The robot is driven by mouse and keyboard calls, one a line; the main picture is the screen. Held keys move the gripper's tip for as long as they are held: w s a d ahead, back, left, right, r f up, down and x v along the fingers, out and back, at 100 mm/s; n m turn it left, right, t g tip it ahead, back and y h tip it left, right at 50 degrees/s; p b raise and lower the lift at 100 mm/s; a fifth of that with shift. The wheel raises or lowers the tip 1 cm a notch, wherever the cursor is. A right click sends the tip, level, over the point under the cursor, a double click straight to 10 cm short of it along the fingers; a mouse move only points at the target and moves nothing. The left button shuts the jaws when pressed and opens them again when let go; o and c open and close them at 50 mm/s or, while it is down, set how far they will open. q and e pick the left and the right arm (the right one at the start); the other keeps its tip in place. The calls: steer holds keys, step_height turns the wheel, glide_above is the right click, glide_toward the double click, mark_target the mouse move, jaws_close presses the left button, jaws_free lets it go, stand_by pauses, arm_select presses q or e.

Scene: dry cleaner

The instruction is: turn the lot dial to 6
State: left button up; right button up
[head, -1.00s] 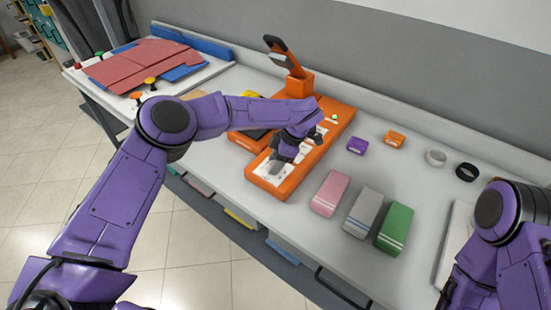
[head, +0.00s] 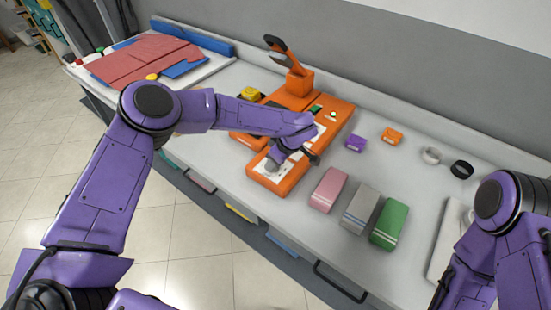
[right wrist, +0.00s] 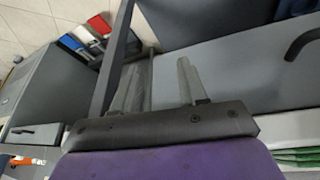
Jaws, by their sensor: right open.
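The orange machine (head: 342,110) lies on the counter, with a white panel (head: 262,168) on its near part. My left gripper (head: 283,158) points down over this panel, at or just above it. Its grey fingers are small and partly covered by my wrist, so I cannot tell if they are open or touching anything. No lot dial can be made out; the gripper and forearm cover part of the panel. My right gripper (right wrist: 160,82) is open and empty in the right wrist view, its fingers apart in front of grey drawer fronts.
Pink (head: 328,190), grey (head: 360,208) and green (head: 389,223) blocks stand right of the machine. Folded red cloth (head: 140,60) lies at the far left. Counter between them is clear.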

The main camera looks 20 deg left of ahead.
arm_select(q)
steer(key=shift+s+f, duration=0.1)
stand_by(0.3)
steer(key=o, duration=1)
steer(key=shift+d+r, duration=0.1)
steer(key=shift+r, duration=0.15)
steer(key=b+v, duration=0.3)
steer(key=v, duration=0.7)
